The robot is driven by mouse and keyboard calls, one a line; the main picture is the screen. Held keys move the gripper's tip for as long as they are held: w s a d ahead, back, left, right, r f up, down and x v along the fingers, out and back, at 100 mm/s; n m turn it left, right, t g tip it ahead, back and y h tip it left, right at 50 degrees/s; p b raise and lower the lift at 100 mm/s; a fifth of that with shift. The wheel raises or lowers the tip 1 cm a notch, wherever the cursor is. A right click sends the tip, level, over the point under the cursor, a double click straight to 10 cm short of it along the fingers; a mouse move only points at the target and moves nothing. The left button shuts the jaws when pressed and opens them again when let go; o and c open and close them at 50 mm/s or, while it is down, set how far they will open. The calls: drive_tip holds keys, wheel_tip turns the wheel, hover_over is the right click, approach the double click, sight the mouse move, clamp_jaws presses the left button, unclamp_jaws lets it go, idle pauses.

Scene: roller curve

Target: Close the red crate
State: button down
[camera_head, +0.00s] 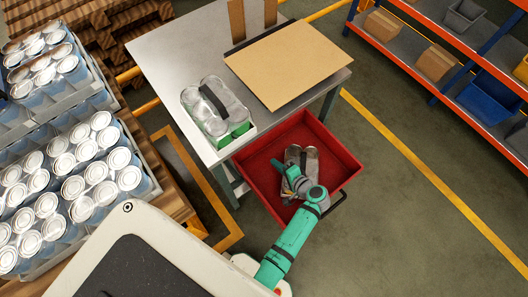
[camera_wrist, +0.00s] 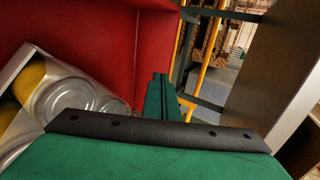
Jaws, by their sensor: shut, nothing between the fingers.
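The red crate (camera_head: 252,165) is pulled out like a drawer from under the grey table, open at the top. Its red walls also fill the upper left of the wrist view (camera_wrist: 85,40). A pack of cans (camera_head: 302,156) lies inside, partly hidden by my arm; its can ends show at lower left in the wrist view (camera_wrist: 62,98). My gripper (camera_wrist: 160,92) is shut and empty, its fingers seen near the red wall's edge. In the head view my gripper (camera_head: 279,168) is over or within the crate; I cannot tell how deep.
The table (camera_head: 185,48) bears a can pack in a green-white tray (camera_head: 218,115) and a brown board (camera_head: 288,62). A dark handle (camera_head: 338,203) sits at the crate's front right. Pallets of cans (camera_head: 70,165) stand left; shelves (camera_head: 465,50) stand right. Floor at right is clear.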

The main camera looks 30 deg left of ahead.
approach(254, 144)
drive_tip(key=a+f, duration=0.1)
drive_tip(key=w+a+f, duration=0.1)
drive_tip(key=a+f, duration=0.1)
drive_tip(key=shift+w+a+f, duration=0.1)
drive_tip(key=shift+w+f, duration=0.1)
drive_tip(key=shift+w, duration=0.05)
drive_tip(key=shift+w+a, duration=0.1)
drive_tip(key=shift+a, duration=0.7)
drive_tip(key=shift+w, duration=0.15)
